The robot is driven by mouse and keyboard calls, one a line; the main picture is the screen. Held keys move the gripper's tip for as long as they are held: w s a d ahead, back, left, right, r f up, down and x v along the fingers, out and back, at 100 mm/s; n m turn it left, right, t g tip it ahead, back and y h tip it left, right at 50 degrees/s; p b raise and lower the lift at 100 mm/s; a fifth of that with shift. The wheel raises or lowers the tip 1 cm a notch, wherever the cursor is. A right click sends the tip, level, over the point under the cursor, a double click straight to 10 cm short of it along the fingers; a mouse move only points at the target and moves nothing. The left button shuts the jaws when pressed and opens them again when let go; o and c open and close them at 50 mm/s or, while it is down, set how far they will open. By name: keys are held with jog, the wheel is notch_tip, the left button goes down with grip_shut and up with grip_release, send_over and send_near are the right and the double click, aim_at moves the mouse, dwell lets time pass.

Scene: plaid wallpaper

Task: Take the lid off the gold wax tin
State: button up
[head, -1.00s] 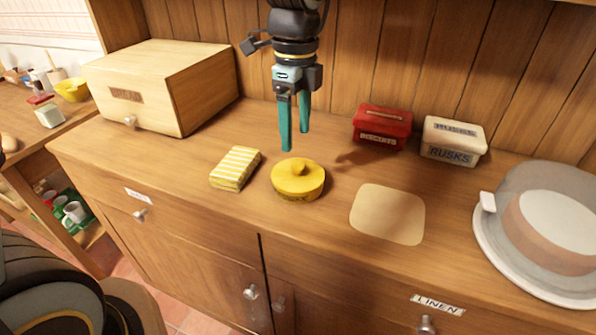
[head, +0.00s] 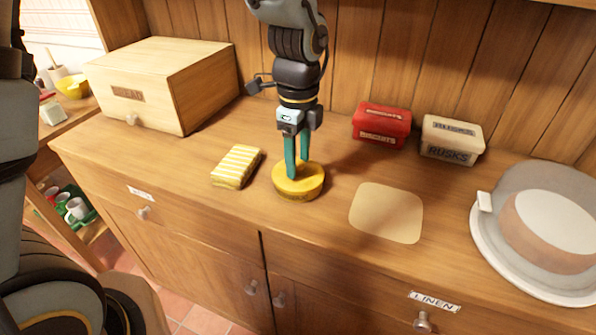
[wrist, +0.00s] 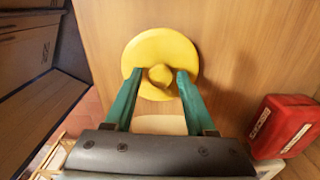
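The gold wax tin (head: 299,190) stands on the wooden dresser top, a low round tin with its yellow lid on. In the wrist view the lid (wrist: 160,45) shows as a yellow disc with a round knob (wrist: 160,76) near its lower middle. My gripper (head: 297,174) points down over the lid. In the wrist view its two green fingers (wrist: 160,76) stand on either side of the knob, with a small gap visible at each side. In the head view the fingers hide the knob.
A yellow striped sponge or cloth (head: 236,167) lies left of the tin. A pale square mat (head: 387,212) lies right, bare. Behind are a red biscuit tin (head: 381,126) and a cream rusks tin (head: 452,138). A bread box (head: 160,85) stands back left, a covered cake dish (head: 545,230) far right.

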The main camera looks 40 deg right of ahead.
grip_shut()
dwell(0.4)
